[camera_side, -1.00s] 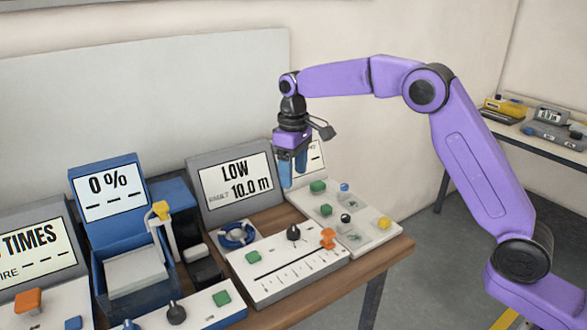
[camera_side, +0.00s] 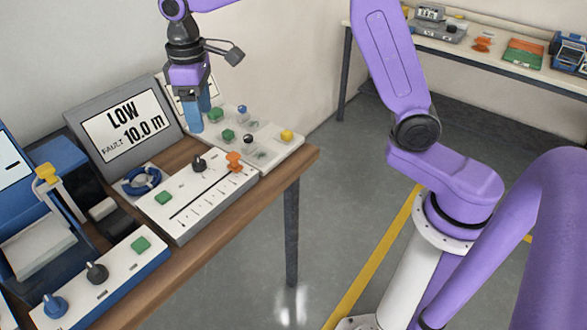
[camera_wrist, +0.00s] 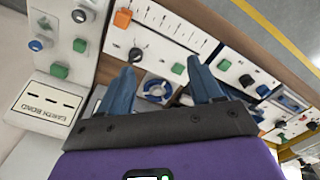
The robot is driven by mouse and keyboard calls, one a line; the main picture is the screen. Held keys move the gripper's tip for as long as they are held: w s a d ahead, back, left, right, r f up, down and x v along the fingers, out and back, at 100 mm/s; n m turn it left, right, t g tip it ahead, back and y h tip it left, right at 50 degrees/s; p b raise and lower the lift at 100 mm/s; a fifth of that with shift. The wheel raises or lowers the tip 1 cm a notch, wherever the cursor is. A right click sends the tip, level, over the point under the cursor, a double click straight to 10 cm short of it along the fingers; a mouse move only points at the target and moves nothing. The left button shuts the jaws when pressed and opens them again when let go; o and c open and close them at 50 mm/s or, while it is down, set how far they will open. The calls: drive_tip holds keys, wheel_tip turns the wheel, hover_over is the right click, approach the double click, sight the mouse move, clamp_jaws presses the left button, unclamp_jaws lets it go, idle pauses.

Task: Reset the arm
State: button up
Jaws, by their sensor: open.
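My purple arm is bent over the wooden bench, with my gripper (camera_side: 198,118) hanging down above the panels. Its two blue fingers are apart and empty, just right of the screen (camera_side: 122,125) reading "LOW 10.0 m". In the side view the fingertips overlap the back edge of the panel with green buttons (camera_side: 268,150); I cannot tell their height above it. In the wrist view my gripper (camera_wrist: 164,82) shows both fingers spread, with a blue ring (camera_wrist: 157,90) between them. Nothing is held.
A slider panel (camera_side: 185,215) with a black knob and orange handle lies in front. A white panel with blue and black knobs (camera_side: 105,275) is at lower left. A yellow-topped lever (camera_side: 47,174) stands near the blue box. Open floor lies right of the bench; another bench stands behind.

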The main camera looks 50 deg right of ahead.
drive_tip(key=s+d+f+n, duration=0.1)
drive_tip(key=s+d, duration=0.3)
drive_tip(key=s, duration=0.6)
drive_tip(key=s+d+f+n, duration=0.1)
drive_tip(key=s+d, duration=0.3)
drive_tip(key=s, duration=0.7)
drive_tip(key=s+d+f+n, duration=0.2)
drive_tip(key=s+d+n, duration=0.1)
drive_tip(key=s, duration=0.8)
drive_tip(key=shift+s+d, duration=0.2)
drive_tip(key=shift+d, duration=0.35)
